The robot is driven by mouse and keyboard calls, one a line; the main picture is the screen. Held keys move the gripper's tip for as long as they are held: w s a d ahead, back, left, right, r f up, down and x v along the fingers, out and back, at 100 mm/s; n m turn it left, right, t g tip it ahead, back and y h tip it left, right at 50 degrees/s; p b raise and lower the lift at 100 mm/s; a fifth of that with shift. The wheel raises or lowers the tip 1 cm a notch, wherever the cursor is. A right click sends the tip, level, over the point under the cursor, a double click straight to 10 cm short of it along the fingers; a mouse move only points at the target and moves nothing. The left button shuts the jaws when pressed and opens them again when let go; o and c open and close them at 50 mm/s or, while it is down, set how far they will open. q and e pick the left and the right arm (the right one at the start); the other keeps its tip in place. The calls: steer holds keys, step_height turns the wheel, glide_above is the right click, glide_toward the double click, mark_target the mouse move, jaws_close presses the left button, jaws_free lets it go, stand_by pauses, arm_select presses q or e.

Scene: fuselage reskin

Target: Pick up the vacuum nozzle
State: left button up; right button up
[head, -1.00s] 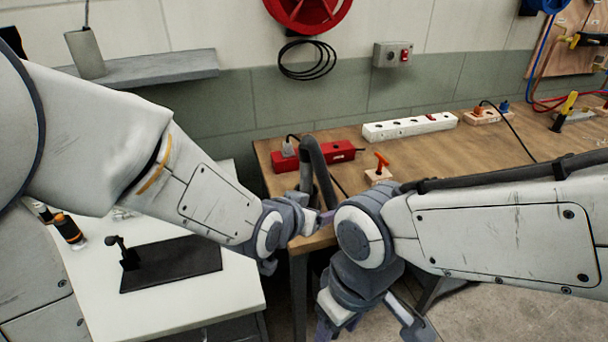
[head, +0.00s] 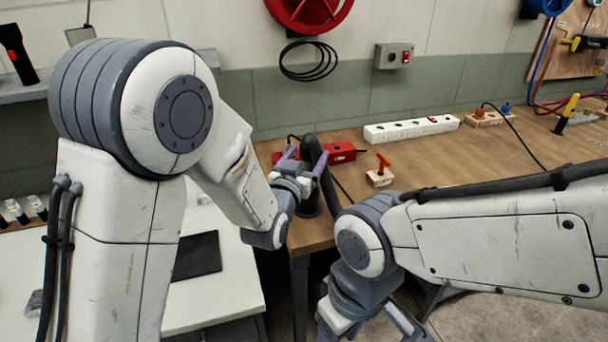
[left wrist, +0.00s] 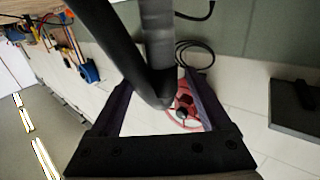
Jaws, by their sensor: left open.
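The vacuum nozzle (head: 312,148) is a dark, bent tube at the near left corner of the wooden bench. My left gripper (head: 303,165) is at the nozzle, with its purple fingers spread on either side of it. In the left wrist view the nozzle (left wrist: 158,45) runs as a grey and black bent tube in front of the open jaws (left wrist: 165,105). Whether a finger touches it I cannot tell. The nozzle's lower end is partly hidden by my gripper. My right gripper (head: 365,325) hangs low in front of the bench, fingers apart, cut off by the frame edge.
A white power strip (head: 412,128) lies farther back. A white table (head: 225,285) with a dark pad (head: 197,256) is at left. The bench middle is clear.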

arm_select(q)
steer(key=p+x, duration=0.1)
steer(key=x, duration=0.3)
steer(key=shift+w, duration=0.4)
jaws_close()
